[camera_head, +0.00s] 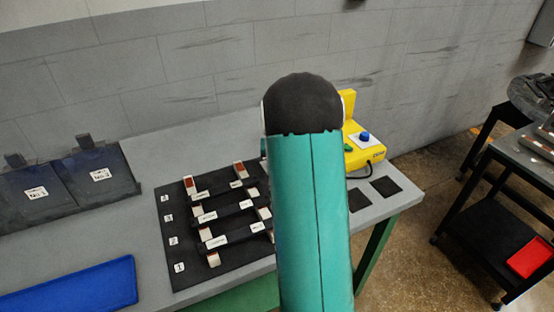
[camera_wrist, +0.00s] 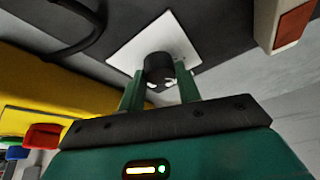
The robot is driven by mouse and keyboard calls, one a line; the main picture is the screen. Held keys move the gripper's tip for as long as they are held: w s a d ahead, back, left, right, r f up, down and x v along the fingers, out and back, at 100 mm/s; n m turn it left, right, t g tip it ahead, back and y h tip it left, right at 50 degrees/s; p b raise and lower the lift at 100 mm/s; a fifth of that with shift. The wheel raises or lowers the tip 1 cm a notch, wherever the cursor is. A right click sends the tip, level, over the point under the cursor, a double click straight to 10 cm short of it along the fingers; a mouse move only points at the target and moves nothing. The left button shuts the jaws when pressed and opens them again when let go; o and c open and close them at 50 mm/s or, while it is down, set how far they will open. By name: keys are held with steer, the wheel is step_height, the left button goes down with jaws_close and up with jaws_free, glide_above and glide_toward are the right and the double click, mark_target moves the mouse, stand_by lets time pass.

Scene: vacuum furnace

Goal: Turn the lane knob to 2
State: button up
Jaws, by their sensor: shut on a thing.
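The lane knob (camera_wrist: 158,66) is a short black cylinder on a white square plate (camera_wrist: 125,45) in the wrist view. White marks show at its lower edge, too small to read, so I cannot tell its setting. My gripper (camera_wrist: 159,88) has its two green fingers on either side of the knob, shut on it. In the head view my teal arm covers the gripper and the knob. A black lane board (camera_head: 180,254) with numbered labels and several white-and-red blocks lies on the table left of my arm.
A yellow box (camera_head: 375,154) with a blue button (camera_head: 365,136) stands right of my arm; it fills the left of the wrist view (camera_wrist: 60,90). A white-and-red block (camera_wrist: 290,25) is close at upper right there. A blue tray (camera_head: 80,290) lies front left.

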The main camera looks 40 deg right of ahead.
steer(key=shift+a+m+g+h, duration=0.1)
steer(key=shift+m+g+h, duration=0.25)
steer(key=shift+m, duration=0.85)
steer(key=o, duration=1)
steer(key=shift+c, duration=0.2)
steer(key=v, duration=1.3)
steer(key=shift+r, duration=0.35)
steer(key=shift+a, duration=0.15)
